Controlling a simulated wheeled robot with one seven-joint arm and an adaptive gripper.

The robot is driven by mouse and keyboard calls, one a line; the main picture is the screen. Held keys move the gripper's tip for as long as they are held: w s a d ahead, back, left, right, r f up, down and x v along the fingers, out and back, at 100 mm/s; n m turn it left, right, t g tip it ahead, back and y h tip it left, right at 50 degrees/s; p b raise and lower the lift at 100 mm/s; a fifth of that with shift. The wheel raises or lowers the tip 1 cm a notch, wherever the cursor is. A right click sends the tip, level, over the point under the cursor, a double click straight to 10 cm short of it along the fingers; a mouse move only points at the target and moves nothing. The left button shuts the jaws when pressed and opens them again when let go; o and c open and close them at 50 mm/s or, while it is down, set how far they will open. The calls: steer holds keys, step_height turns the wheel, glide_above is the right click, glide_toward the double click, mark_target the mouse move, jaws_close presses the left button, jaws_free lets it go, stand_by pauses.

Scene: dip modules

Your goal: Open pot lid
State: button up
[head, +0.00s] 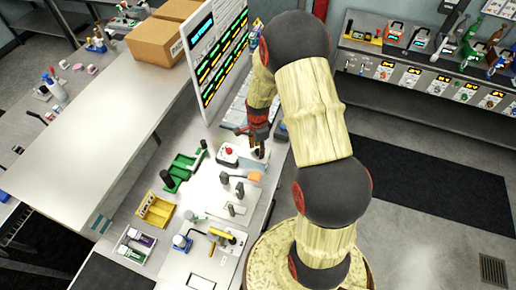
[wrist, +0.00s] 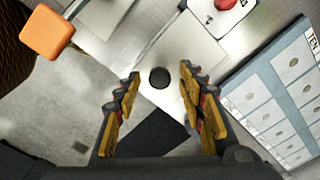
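My gripper (wrist: 159,84) is open, its two yellow-and-black fingers wide apart in the wrist view. A dark round knob (wrist: 160,77) shows between the fingertips, apart from both, over a pale metallic surface. It may be the handle of the pot lid, but no pot outline can be made out. In the head view my gripper (head: 257,136) points down over the back right part of the bench, and a small dark upright thing (head: 258,151) shows just below it. My arm hides part of the bench there.
A red-button box (head: 228,153) and an orange block (head: 255,176) are close by; they also show in the wrist view (wrist: 222,9) (wrist: 47,32). A tall display panel (head: 220,62) stands behind. A green tray (head: 184,170) and yellow bin (head: 155,210) are further left.

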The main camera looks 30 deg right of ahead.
steer(key=shift+c, duration=1.2)
steer(key=c, duration=0.8)
jaws_close()
